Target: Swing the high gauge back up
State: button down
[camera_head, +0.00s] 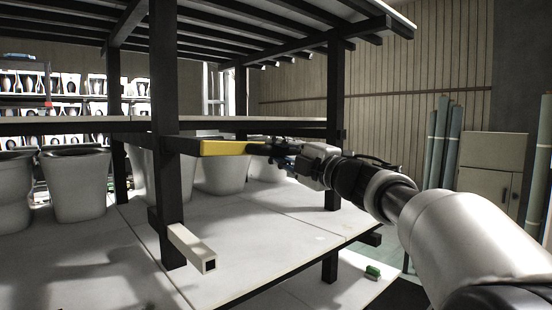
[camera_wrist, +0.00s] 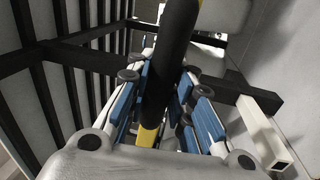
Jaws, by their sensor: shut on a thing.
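The high gauge (camera_head: 225,148) is a yellow bar with dark parts. It lies about level just below the edge of the upper deck, reaching right from a dark post (camera_head: 164,110). My gripper (camera_head: 270,150) is at the bar's right end. In the wrist view my gripper's blue pads (camera_wrist: 160,95) are shut on a black section of the gauge (camera_wrist: 176,50), with yellow showing at both ends of it. The gauge's joint at the post is not clear.
A pale square tube (camera_head: 192,248) juts out from the post lower down. White pots (camera_head: 78,185) stand on the lower deck (camera_head: 110,260). Another dark post (camera_head: 334,120) rises behind my arm. A small green object (camera_head: 372,272) lies at the lower deck's right corner.

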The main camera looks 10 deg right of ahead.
jog(key=shift+r+n, duration=0.5)
jog(key=shift+r, duration=0.15)
jog(key=c, duration=1.4)
grip_release()
jog(key=shift+s+d+r, duration=0.1)
jog(key=shift+s, duration=0.05)
jog(key=v, duration=1.2)
jog(key=shift+d, duration=0.1)
